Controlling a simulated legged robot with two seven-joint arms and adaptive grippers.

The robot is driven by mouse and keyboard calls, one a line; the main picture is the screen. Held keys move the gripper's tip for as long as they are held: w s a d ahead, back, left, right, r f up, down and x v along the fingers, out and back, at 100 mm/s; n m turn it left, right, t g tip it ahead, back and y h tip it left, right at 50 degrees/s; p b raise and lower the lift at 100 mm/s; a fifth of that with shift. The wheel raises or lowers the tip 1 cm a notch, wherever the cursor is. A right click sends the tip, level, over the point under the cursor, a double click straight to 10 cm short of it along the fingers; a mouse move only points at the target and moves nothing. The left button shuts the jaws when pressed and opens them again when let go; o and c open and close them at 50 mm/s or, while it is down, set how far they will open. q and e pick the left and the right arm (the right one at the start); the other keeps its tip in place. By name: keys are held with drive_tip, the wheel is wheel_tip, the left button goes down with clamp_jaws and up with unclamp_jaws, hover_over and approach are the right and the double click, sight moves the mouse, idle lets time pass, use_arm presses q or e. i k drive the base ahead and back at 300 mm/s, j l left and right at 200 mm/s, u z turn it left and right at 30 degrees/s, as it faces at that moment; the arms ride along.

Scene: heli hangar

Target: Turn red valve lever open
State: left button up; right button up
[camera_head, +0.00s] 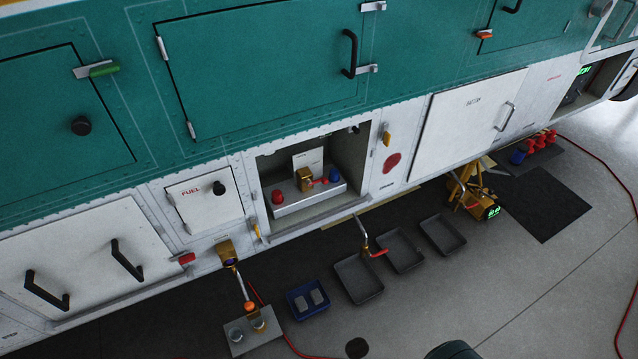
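A small red lever (320,181) sticks out to the right from a brass valve block (304,179) inside an open compartment in the helicopter's side. A second red lever (378,253) is on a metal drain pipe (361,230) that hangs below the body, above the floor trays. The lever on the pipe points right and slightly up. I cannot tell from this view which of the two is the task's lever, or how far either is turned. Neither of my grippers shows in the head view.
The open compartment (353,155) also holds a red knob (278,196) and a blue knob (335,174). Grey trays (358,279) and a blue tray (309,299) lie on the floor below. A yellow device (470,194) stands to the right.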

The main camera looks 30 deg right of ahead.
sight(324, 179)
drive_tip(key=z, duration=0.85)
